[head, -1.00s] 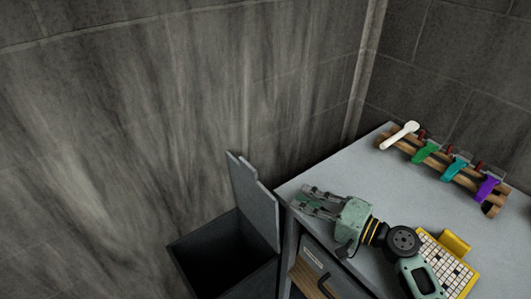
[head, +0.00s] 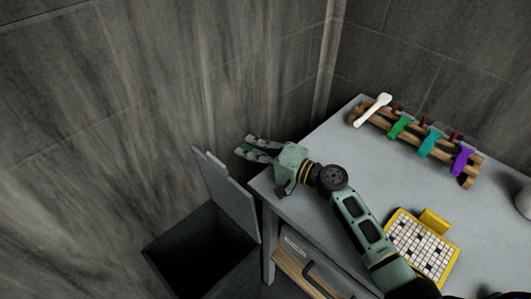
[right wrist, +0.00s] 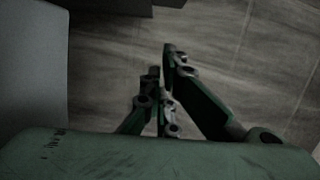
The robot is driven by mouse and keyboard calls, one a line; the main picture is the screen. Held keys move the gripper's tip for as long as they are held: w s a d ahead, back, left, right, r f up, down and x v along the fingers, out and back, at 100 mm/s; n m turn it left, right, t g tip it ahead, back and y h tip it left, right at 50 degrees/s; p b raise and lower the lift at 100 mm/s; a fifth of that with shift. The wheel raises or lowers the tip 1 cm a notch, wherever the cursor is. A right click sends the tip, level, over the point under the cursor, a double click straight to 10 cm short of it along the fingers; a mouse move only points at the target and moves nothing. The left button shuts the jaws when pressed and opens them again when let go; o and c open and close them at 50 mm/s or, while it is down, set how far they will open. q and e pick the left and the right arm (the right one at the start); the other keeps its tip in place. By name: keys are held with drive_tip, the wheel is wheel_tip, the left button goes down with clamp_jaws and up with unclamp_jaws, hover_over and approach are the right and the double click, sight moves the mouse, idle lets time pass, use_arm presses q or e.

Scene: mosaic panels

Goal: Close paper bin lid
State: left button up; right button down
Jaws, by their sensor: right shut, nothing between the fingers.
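The paper bin (head: 163,251) is a dark open box on the floor left of the table. Its grey lid (head: 232,200) stands up, open, on the bin's right side, close to the table's left corner. My right gripper (head: 245,146) has its fingers past the table's back-left edge, above and to the right of the lid's top, apart from it in the picture. The fingers are shut and empty. They also show in the right wrist view (right wrist: 165,72) above a grey-brown surface. My left gripper is not in view.
The grey table (head: 320,150) carries a wooden rack (head: 468,181) with coloured pieces and a white-handled tool (head: 372,110). A yellow-framed grid board (head: 420,245) lies near my right arm. A drawer (head: 300,270) is below. Stone walls stand close behind.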

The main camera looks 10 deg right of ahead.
drive_tip(key=a, duration=0.1)
drive_tip(key=s+a+p, duration=0.1)
drive_tip(key=a+p, duration=0.1)
drive_tip(key=a, duration=0.1)
drive_tip(key=shift+s+f, duration=0.2)
drive_tip(key=shift+s, duration=0.1)
drive_tip(key=shift+s, duration=0.1)
